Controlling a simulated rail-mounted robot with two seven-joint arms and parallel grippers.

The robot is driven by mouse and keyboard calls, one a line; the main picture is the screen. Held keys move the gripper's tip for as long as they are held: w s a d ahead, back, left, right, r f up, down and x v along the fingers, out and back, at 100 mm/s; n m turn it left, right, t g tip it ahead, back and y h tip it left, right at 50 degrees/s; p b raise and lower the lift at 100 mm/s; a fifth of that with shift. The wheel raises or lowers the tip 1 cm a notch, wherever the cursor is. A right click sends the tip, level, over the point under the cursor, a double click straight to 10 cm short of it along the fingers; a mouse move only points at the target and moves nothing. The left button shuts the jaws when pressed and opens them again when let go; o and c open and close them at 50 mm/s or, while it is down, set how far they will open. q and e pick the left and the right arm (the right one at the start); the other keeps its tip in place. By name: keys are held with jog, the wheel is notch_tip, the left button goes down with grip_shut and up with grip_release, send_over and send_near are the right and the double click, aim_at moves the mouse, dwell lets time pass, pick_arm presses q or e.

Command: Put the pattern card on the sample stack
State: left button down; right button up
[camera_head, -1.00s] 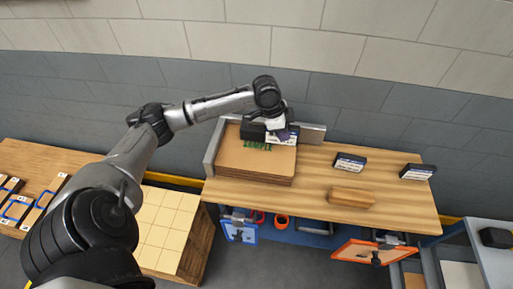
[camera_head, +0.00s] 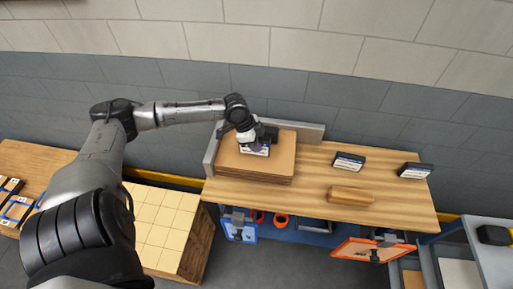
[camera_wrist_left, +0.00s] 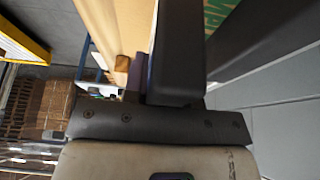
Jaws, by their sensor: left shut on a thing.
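The sample stack (camera_head: 232,165) is a pile of brown boards on the left end of the wooden table, against a grey corner fence. My left gripper (camera_head: 256,143) is over the stack, pointing down, and is shut on the pattern card (camera_head: 254,150), a small white piece with a dark purple pattern. I cannot tell whether the card touches the top board. My right gripper is out of view.
Two dark holders with white labels (camera_head: 348,160) (camera_head: 416,170) and a wooden block (camera_head: 351,195) stand to the right on the table (camera_head: 315,185). The grey fence (camera_head: 300,130) stands behind the stack. The table's middle is mostly clear.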

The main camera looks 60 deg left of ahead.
pick_arm(q)
jog(key=shift+f, duration=1.55)
jog(key=c, duration=0.9)
grip_release()
jog(key=shift+f, duration=0.1)
